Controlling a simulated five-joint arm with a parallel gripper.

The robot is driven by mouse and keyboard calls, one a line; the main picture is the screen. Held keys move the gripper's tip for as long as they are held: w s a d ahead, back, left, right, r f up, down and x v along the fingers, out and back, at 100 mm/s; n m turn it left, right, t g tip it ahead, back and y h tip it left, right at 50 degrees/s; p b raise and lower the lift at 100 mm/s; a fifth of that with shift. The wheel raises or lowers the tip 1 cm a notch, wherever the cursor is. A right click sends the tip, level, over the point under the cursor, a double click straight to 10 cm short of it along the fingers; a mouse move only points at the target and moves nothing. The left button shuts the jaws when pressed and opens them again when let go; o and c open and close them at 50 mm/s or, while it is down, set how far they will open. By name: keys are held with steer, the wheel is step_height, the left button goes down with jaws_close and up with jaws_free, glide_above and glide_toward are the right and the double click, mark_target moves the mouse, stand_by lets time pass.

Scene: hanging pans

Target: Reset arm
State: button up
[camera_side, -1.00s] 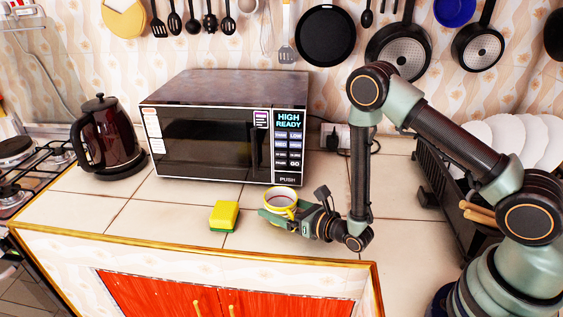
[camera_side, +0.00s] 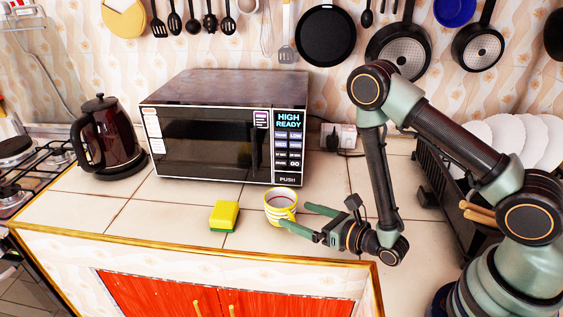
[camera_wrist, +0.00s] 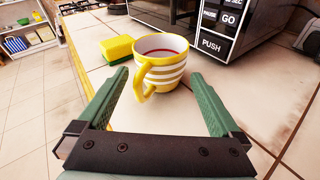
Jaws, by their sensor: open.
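My gripper (camera_side: 306,222) is open and empty, just right of a yellow and white striped mug (camera_side: 281,206) on the tiled counter. In the wrist view, the two green fingers of my gripper (camera_wrist: 158,92) point toward the mug (camera_wrist: 163,62), which stands upright just beyond the space between their tips. The mug's handle faces my gripper and the left. In the side view the near finger overlaps the mug's lower edge.
A yellow and green sponge (camera_side: 224,215) lies left of the mug. A microwave (camera_side: 205,145) stands behind, with a dark kettle (camera_side: 108,138) at its left. A dish rack (camera_side: 437,178) with plates is at the right. Pans (camera_side: 325,36) hang above. The counter's front edge is close.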

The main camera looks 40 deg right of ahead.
steer(key=shift+s, duration=0.2)
steer(key=w+r+m, duration=0.1)
steer(key=r+m, duration=0.1)
steer(key=w+d+r+m, duration=0.1)
steer(key=w+r+m+t, duration=0.1)
steer(key=w+r+m, duration=0.1)
steer(key=shift+d+r+m+h, duration=0.2)
steer(key=shift+r+m+h, duration=0.1)
steer(key=shift+r, duration=0.05)
step_height(320, 180, up, 7)
steer(key=w+d+m+g+h, duration=0.1)
steer(key=w+d+m+g, duration=0.2)
steer(key=m, duration=1)
steer(key=s+d+r+m+g, duration=0.1)
steer(key=s+r+m+g, duration=0.2)
steer(key=s+r+m, duration=0.2)
steer(key=s+d+r+m+g+h, duration=0.1)
steer(key=s+r+m+g, duration=0.3)
steer(key=s+m, duration=0.8)
steer(key=shift+d+r+m+g, duration=0.15)
steer(key=shift+r+m+g, duration=0.15)
steer(key=shift+r+m, duration=0.1)
